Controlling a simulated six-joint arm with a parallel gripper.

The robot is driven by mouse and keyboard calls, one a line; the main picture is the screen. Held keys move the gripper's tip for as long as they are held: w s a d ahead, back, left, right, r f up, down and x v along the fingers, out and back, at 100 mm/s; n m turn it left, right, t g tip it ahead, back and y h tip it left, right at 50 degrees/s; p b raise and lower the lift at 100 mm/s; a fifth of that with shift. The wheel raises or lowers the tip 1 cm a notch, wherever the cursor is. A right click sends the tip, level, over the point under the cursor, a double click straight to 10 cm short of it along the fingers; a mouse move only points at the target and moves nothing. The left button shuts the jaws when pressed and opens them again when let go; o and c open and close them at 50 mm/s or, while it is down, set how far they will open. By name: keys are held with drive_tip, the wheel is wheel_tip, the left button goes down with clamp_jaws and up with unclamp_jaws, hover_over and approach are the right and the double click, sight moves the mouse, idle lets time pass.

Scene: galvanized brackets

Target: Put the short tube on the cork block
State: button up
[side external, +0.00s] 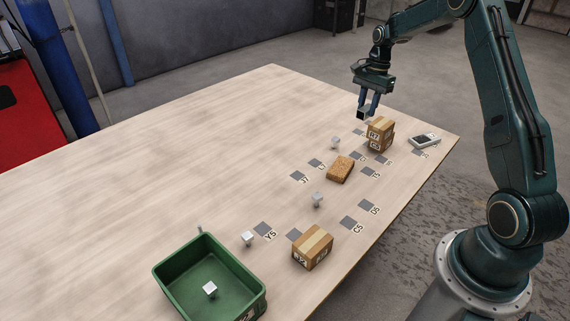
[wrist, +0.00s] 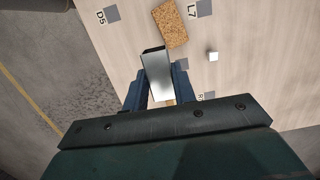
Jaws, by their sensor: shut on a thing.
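The short tube is a grey metal square tube (wrist: 156,76) with an open dark end, seen between my blue fingers in the wrist view. My gripper (wrist: 160,88) is shut on it. In the side view my gripper (side external: 369,104) hangs above the far right part of the table, with the tube (side external: 363,113) small and dark at its fingertips. The cork block (side external: 340,170) lies flat on the table, nearer the camera and to the left of my gripper. In the wrist view the cork block (wrist: 170,23) shows beyond the tube's open end, apart from it.
Stacked cardboard boxes (side external: 380,133) stand close below and right of my gripper. A white-grey device (side external: 425,140) lies near the right edge. Another carton (side external: 313,247), a green bin (side external: 208,280) and several small metal pieces (side external: 317,199) stand nearer. The table's left side is clear.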

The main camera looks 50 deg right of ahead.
drive_tip(key=r, duration=0.1)
hover_over(341, 166)
drive_tip(key=f, duration=1.5)
drive_tip(key=shift+d+f, duration=0.3)
drive_tip(key=shift+f, duration=0.05)
drive_tip(key=shift+f, duration=0.1)
drive_tip(key=shift+f, duration=2.05)
drive_tip(key=shift+f, duration=0.1)
drive_tip(key=o, duration=1)
